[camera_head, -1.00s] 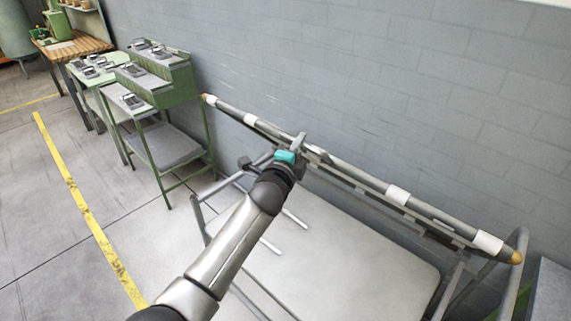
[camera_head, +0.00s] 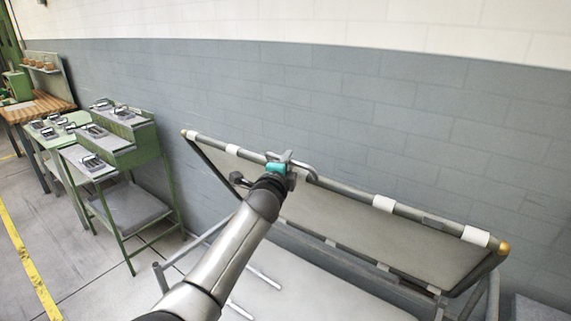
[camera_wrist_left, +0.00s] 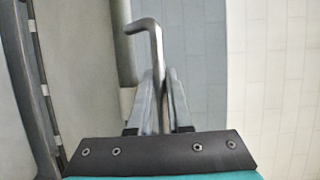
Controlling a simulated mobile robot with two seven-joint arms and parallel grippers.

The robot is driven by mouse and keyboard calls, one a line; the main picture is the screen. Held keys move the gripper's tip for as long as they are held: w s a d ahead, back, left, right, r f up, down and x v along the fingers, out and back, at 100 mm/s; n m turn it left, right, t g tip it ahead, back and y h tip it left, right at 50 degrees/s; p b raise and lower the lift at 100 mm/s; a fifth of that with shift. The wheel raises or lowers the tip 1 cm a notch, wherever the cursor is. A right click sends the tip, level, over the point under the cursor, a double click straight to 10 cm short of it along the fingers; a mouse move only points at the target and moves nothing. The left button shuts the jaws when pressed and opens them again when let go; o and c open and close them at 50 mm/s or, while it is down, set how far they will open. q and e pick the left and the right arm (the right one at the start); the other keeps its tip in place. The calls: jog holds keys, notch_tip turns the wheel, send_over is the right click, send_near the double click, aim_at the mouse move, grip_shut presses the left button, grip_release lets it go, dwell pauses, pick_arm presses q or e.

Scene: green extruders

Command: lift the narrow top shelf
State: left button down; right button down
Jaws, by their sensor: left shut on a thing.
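The narrow top shelf (camera_head: 350,210) is a grey panel in a tubular frame with white bands and yellow end caps. It is tilted in the head view, its far edge raised along the wall and its lower edge near the frame below. My left gripper (camera_head: 287,160) is at the upper rail, left of its middle. In the left wrist view the gripper (camera_wrist_left: 162,85) is shut on a bent metal handle (camera_wrist_left: 150,30) beside the rail. The shelf panel also shows at the left of that view (camera_wrist_left: 80,70). My right gripper is not in view.
Below is a wide pale lower surface (camera_head: 290,285) with metal tubes. Green tables (camera_head: 115,150) with grey devices stand at the left, and a wooden bench (camera_head: 38,108) is farther back. The brick wall (camera_head: 400,110) is close behind the shelf.

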pick_arm(q)
jog(key=shift+f, duration=0.1)
jog(key=c, duration=0.8)
grip_release()
jog(key=shift+c, duration=0.2)
jog(key=shift+s, duration=0.1)
jog(key=p+v, duration=0.1)
jog(key=v, duration=1.4)
jog(key=shift+p, duration=0.35)
jog(key=shift+s, duration=0.1)
